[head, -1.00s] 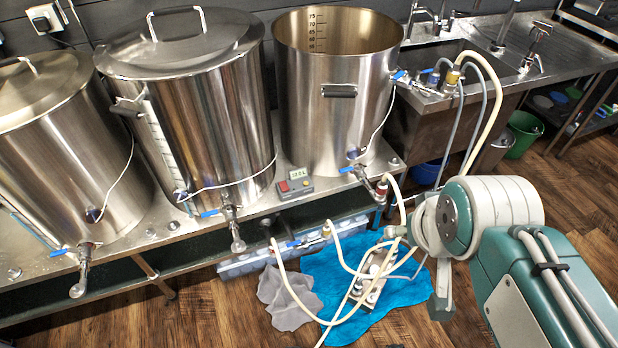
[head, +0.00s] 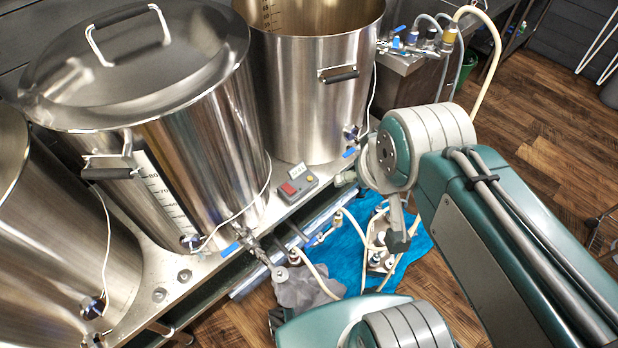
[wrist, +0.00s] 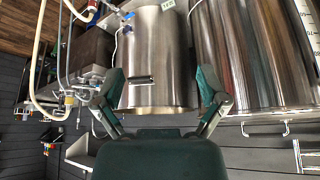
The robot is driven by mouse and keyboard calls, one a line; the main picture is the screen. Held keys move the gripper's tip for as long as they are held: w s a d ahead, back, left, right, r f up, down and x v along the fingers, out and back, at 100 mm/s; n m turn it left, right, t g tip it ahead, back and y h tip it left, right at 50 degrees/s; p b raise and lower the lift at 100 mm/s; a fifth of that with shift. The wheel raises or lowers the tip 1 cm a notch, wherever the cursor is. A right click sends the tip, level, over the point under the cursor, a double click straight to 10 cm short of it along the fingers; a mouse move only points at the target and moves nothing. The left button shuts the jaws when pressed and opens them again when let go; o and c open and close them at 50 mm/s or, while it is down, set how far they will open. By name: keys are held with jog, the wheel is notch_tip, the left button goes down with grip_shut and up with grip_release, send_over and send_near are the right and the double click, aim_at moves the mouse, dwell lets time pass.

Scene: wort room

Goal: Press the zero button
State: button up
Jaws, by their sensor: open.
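A small grey control box (head: 302,190) sits on the metal bench in front of the kettles in the head view. It has a pale display (head: 296,171), a red button (head: 288,189) and a small orange-yellow button (head: 309,179). Their labels are too small to read, so I cannot tell which is zero. In the wrist view its display (wrist: 167,4) shows at the top edge, with the rest cut off. My gripper (wrist: 160,73) is open and empty, its two fingers wide apart in front of an open kettle, apart from the box.
A lidded kettle (head: 195,120) stands left of the box and an open kettle (head: 315,100) behind it. Hoses and fittings lie on a blue cloth (head: 412,243) on the floor. The floor at the right is mostly clear.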

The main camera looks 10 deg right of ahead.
jog(key=shift+d, duration=0.1)
jog(key=shift+d, duration=0.2)
jog(key=c, duration=1.1)
grip_shut()
jog(key=shift+a, duration=0.15)
